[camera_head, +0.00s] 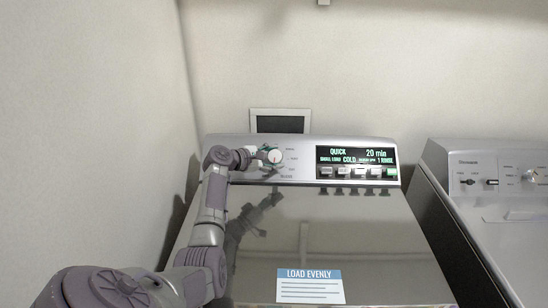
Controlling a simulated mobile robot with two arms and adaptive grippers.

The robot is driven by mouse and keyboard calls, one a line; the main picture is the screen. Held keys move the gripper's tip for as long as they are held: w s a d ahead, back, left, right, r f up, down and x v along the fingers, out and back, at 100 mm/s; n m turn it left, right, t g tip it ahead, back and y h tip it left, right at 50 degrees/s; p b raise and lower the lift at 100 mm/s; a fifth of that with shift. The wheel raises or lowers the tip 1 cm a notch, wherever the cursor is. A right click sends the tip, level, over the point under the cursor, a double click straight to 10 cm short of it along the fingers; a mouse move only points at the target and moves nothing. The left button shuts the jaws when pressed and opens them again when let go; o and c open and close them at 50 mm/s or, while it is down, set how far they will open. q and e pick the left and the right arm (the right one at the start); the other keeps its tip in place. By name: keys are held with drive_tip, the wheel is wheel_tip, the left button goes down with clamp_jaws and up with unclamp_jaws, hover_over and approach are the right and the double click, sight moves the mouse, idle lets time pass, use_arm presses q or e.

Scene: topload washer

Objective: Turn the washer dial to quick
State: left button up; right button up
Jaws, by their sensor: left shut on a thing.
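The washer (330,235) stands in front of me with its glossy lid closed. Its dial (276,156) is a round white knob with a small red mark, at the left of the control panel. My left gripper (268,155) is at the dial and shut on it, hiding part of its left side. The display (356,156) on the panel reads "QUICK", "20 min", "COLD" and "1 RINSE". My right gripper is not in view.
A row of buttons (342,171) lies under the display. A "LOAD EVENLY" label (310,286) is on the lid. A second appliance (500,215) stands at the right. A wall (90,120) is close on the left.

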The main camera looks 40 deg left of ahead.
use_arm(q)
drive_tip(key=shift+m+g+h, duration=0.8)
drive_tip(key=shift+m, duration=0.5)
drive_tip(key=o, duration=1.2)
drive_tip(key=shift+w, duration=0.1)
drive_tip(key=v, duration=1.2)
drive_tip(key=shift+a+r, duration=0.1)
drive_tip(key=shift+a, duration=0.05)
drive_tip(key=shift+w, duration=0.1)
